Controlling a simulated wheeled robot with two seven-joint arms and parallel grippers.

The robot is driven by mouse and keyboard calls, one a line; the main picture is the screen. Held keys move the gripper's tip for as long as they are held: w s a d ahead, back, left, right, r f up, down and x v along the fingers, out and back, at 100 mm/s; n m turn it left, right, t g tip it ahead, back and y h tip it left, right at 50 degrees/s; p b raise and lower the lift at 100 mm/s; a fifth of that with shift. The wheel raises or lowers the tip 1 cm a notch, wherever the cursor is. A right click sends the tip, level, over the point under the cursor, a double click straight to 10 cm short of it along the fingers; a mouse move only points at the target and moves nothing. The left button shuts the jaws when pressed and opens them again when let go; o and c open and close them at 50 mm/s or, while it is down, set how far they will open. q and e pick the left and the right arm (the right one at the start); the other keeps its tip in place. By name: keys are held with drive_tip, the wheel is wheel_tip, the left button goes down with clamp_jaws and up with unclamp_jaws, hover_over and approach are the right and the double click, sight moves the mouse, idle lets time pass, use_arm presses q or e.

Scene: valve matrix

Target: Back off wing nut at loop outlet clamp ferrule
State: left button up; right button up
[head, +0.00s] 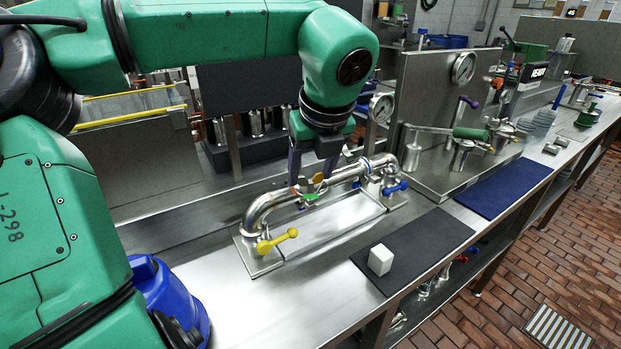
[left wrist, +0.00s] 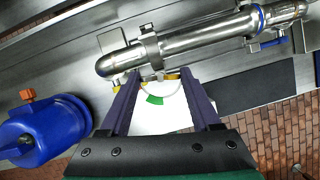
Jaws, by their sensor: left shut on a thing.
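A polished steel pipe loop (head: 262,208) stands on a steel plate, and it crosses the top of the left wrist view (left wrist: 200,40). My left gripper (head: 312,184) reaches down onto the loop's near side. A green tag (left wrist: 155,99) hangs on a thin ring between the fingers. My right gripper is not in view.
A yellow handle (head: 277,240) sticks out at the loop's near end, and a blue handle (head: 395,187) at its far end. A white block (head: 380,260) rests on a dark mat (head: 425,245). A blue container (left wrist: 45,135) stands left of the gripper.

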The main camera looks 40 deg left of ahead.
use_arm(q)
drive_tip(key=shift+n+g+b, duration=0.3)
drive_tip(key=shift+n+b, duration=0.15)
drive_tip(key=shift+n, duration=0.55)
drive_tip(key=o, duration=1.4)
drive_tip(key=p+v, duration=0.3)
drive_tip(key=v, duration=1.1)
drive_tip(key=shift+w+d+r, duration=0.1)
drive_tip(key=shift+d+r, duration=0.15)
drive_tip(key=shift+d, duration=0.05)
